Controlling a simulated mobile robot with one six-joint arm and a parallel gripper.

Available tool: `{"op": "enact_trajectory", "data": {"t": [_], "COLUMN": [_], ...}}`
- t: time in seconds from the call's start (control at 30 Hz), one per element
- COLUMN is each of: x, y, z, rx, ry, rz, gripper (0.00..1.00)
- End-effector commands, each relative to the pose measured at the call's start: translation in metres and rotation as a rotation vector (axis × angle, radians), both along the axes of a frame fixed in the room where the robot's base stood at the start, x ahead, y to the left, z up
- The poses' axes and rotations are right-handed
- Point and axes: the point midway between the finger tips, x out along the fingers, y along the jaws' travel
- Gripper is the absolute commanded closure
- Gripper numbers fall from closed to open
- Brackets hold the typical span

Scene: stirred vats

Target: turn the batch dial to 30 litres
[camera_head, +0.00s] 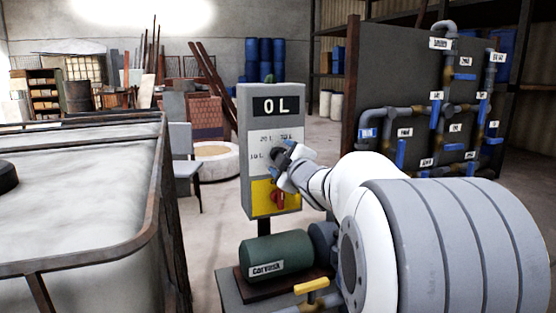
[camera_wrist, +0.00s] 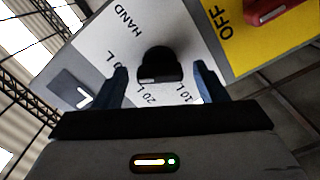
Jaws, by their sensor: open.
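The grey control box (camera_head: 247,150) stands ahead of me in the head view, and its display (camera_head: 277,107) reads 0 L. The black batch dial (camera_wrist: 160,62) sits on the white panel (camera_wrist: 95,45) in the wrist view, with 10 L, 20 L and HAND printed around it. A further litre label is partly covered by a finger. My gripper (camera_wrist: 163,84) is open, with one blue finger on each side of the dial and gaps showing. Its pose hides most of the dial in the head view (camera_head: 281,157). I cannot tell which mark the dial points to.
A red switch (camera_head: 279,198) on a yellow plate sits below the dial. A green motor (camera_head: 276,254) and yellow-handled valve (camera_head: 311,291) are under the box. A large vat (camera_head: 80,210) fills the left. A pipe board (camera_head: 395,75) stands right.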

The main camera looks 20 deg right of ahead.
Motion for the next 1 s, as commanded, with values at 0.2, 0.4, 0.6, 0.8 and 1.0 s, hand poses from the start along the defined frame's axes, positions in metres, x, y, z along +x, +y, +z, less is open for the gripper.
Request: {"op": "enact_trajectory", "data": {"t": [0.2,0.4,0.6,0.8,1.0], "x": [-0.009,-0.042,-0.070,-0.078,-0.078], "y": [0.000,-0.001,0.000,0.000,0.000], "z": [0.001,0.001,0.001,0.000,0.000], "rx": [-0.001,-0.001,0.000,-0.001,0.000], "ry": [-0.001,-0.001,-0.001,0.001,0.000], "rz": [0.000,-0.003,-0.002,-0.001,0.000], "gripper": [0.35,0.35,0.35,0.35,0.35]}}
